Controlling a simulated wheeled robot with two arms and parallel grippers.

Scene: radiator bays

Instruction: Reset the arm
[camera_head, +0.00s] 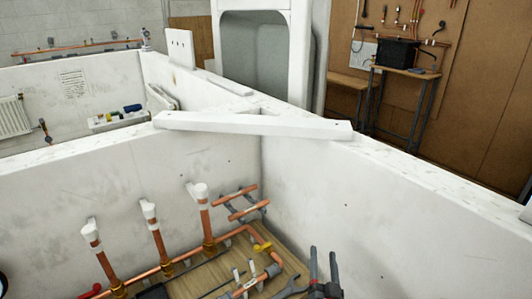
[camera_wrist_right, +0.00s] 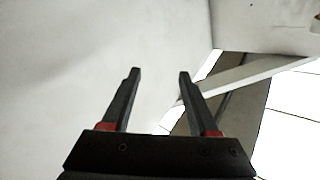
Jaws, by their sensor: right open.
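My right gripper (camera_head: 323,252) shows at the bottom of the head view, right of centre, with its two dark fingers pointing up and apart. It is over the right end of the wooden base of the bay, near the white right-hand wall (camera_head: 370,220). In the right wrist view the gripper (camera_wrist_right: 160,73) is open, with nothing between its fingers. A pale wall surface (camera_wrist_right: 70,60) lies beyond the fingers. My left gripper is not in view.
Copper pipes (camera_head: 157,244) with white caps stand along the bay's wooden board (camera_head: 207,284). A grey wrench-like tool (camera_head: 291,286) lies close left of my right gripper. A white beam (camera_head: 255,124) lies across the wall tops. A workbench (camera_head: 405,72) stands at the back right.

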